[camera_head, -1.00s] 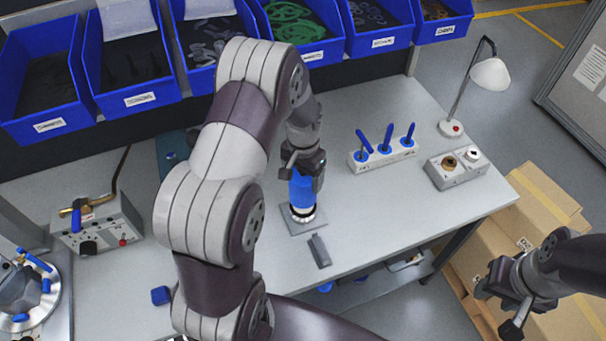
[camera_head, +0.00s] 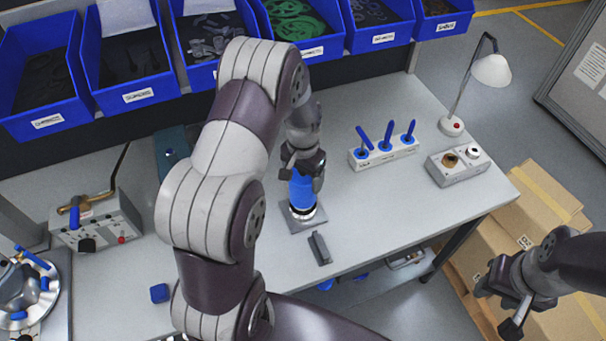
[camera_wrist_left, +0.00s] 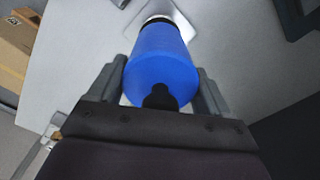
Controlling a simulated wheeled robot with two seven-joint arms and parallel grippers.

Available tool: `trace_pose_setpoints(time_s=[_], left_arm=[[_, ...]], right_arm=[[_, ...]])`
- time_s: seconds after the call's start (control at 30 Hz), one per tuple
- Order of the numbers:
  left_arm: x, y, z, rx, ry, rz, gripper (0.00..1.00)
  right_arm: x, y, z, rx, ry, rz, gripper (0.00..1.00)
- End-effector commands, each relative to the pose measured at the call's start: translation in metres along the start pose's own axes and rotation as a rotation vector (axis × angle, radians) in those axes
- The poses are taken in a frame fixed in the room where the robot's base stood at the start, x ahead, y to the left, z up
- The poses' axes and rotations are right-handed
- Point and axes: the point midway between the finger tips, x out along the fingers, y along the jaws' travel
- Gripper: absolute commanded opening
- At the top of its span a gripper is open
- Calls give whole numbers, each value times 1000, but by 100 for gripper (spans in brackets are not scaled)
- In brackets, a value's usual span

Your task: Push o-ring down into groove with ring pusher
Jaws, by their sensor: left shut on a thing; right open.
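The ring pusher is a blue cylinder (camera_head: 303,188) standing upright, with a dark and silver band at its lower end. It also shows large in the left wrist view (camera_wrist_left: 162,65). My left gripper (camera_head: 303,168) is shut on the blue cylinder from above, with a finger on each side of it in the left wrist view (camera_wrist_left: 163,92). The lower end meets a round metal part on a grey square plate (camera_head: 297,225). The o-ring and its groove are hidden under the pusher. My right gripper (camera_head: 502,300) is open and empty, off the table at the lower right.
A small dark block (camera_head: 319,248) lies just in front of the plate. A white holder with blue-handled tools (camera_head: 384,152), a grey block with two round fittings (camera_head: 458,162) and a lamp (camera_head: 490,70) stand to the right. Blue bins (camera_head: 138,96) line the back.

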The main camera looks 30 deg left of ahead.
Motion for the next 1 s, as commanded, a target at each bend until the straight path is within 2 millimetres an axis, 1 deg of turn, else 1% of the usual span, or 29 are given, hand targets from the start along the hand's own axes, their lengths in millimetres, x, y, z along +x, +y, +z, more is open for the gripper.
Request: trace_pose_setpoints(time_s=[1.0], left_arm=[[26, 0, 0, 0, 0, 0, 43]], right_arm=[[17, 0, 2, 0, 0, 0, 43]])
